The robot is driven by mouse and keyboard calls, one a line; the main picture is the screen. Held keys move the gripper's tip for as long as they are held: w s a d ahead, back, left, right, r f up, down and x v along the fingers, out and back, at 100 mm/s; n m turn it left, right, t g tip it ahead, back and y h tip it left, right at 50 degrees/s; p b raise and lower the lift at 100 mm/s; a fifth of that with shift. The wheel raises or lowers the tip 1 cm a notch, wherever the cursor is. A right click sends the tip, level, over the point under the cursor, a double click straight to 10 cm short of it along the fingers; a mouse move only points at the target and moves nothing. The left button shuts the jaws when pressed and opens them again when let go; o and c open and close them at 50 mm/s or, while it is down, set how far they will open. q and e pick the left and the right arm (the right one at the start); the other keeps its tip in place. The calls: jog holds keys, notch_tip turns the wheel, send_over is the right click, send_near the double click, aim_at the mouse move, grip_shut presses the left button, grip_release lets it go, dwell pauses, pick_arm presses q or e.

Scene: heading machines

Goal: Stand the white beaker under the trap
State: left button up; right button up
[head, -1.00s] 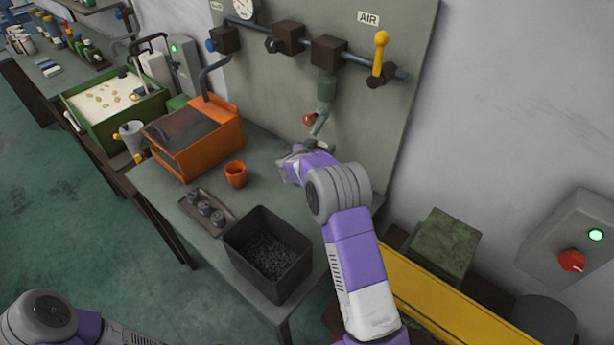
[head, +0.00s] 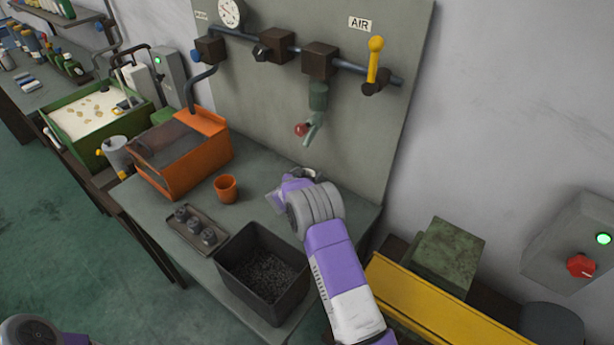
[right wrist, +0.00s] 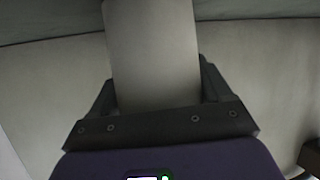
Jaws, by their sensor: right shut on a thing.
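The white beaker (right wrist: 152,50) fills the middle of the right wrist view, between the two fingers of my right gripper (right wrist: 155,88), which is shut on it. In the head view only a small pale part of the beaker (head: 306,172) shows past my right gripper (head: 300,178). The trap (head: 318,95) is the grey-green bowl hanging from the pipe, with a red tap knob and a pale spout. The beaker is below the spout, with a gap between them. Whether its base touches the bench is hidden. My left gripper is out of view.
On the bench (head: 255,165) stand an orange cup (head: 226,188), a tray with dark parts (head: 185,235), a dark bin of small pieces (head: 240,275) and an orange machine (head: 205,160). The panel (head: 265,90) rises behind. A yellow beam (head: 430,310) lies at right.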

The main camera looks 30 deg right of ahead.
jog(key=o, duration=0.6)
jog(key=shift+f, duration=0.1)
jog(key=o, duration=0.4)
jog(key=shift+c, duration=0.2)
jog(key=shift+r, duration=0.25)
jog(key=shift+s+a+r, duration=0.1)
jog(key=shift+a+r, duration=0.05)
jog(key=shift+a, duration=0.1)
jog(key=v, duration=0.7)
jog(key=shift+p, duration=0.4)
jog(key=shift+d, duration=0.15)
